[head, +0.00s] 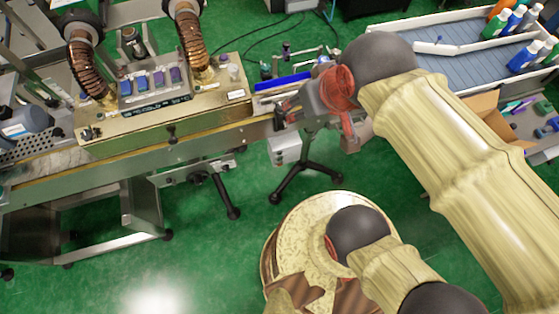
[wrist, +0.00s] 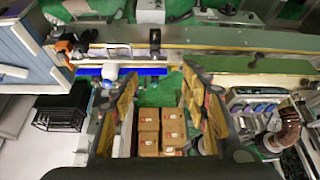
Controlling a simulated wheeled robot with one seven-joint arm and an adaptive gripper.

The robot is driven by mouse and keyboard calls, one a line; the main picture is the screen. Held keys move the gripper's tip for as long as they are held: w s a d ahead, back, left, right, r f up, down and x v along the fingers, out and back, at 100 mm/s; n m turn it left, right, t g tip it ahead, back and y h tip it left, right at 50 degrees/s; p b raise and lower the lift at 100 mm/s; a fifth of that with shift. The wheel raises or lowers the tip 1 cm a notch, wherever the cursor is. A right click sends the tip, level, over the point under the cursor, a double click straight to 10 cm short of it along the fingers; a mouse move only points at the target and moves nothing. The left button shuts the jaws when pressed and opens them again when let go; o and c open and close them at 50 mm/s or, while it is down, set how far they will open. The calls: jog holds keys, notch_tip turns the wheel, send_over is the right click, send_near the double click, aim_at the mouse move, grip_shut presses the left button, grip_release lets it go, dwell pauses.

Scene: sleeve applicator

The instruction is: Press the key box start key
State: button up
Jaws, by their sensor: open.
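The key box (head: 152,78) is a small metal panel with a row of several blue-purple keys, on top of a brass-coloured machine housing between two ribbed copper hoses. I cannot tell which key is the start key. The key box also shows at the right of the wrist view (wrist: 262,103), outside my fingers. My gripper (wrist: 158,80) is open and empty, its two fingers spread apart. In the head view it is over the conveyor, to the right of the key box and clear of it, partly hidden by my wrist.
The brass housing (head: 205,105) sits on a long conveyor. A copper hose (head: 192,42) stands close beside the key box. Brown cartons (wrist: 160,125) show between my fingers in the wrist view. A black crate (wrist: 60,112) is at left. A tray with bottles (head: 455,55) is at right.

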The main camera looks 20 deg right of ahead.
jog(key=shift+c, duration=0.8)
